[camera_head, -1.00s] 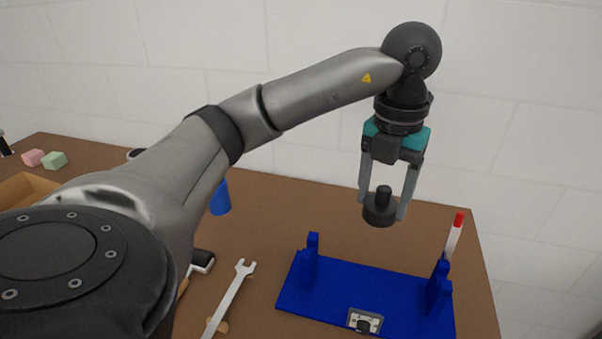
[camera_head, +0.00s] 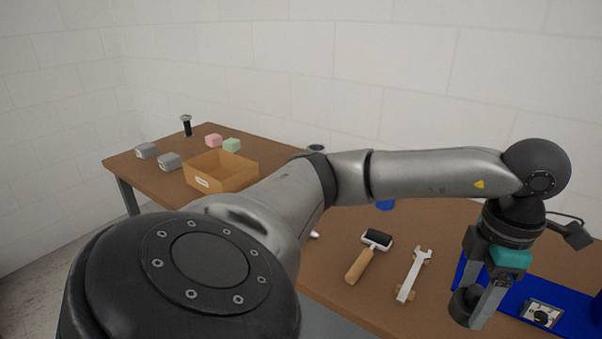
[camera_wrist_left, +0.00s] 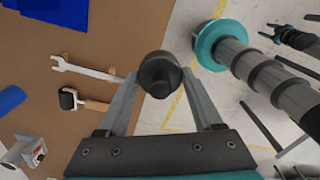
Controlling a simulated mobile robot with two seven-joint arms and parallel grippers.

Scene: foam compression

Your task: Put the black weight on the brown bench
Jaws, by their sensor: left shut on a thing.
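My left gripper (camera_head: 478,308) is shut on the black weight (camera_head: 462,304), a dark cylinder with a narrower knob. The fingers hold it in the air at the right of the head view, in front of the blue fixture. In the left wrist view the weight (camera_wrist_left: 160,74) sits between the two fingertips, seen against the front edge of the brown bench (camera_wrist_left: 112,40), with floor beyond. The brown bench (camera_head: 335,240) runs across the head view, partly hidden by my left arm. A dark gripper-like shape (camera_wrist_left: 292,38) shows small at the upper right of the wrist view; its jaws are unclear.
A blue fixture (camera_head: 515,303), a wrench (camera_head: 412,276) and a roller (camera_head: 368,256) lie on the bench. An open cardboard box (camera_head: 240,180), pink (camera_head: 213,140) and green (camera_head: 232,145) blocks are at the left. Bare bench lies between roller and wrench.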

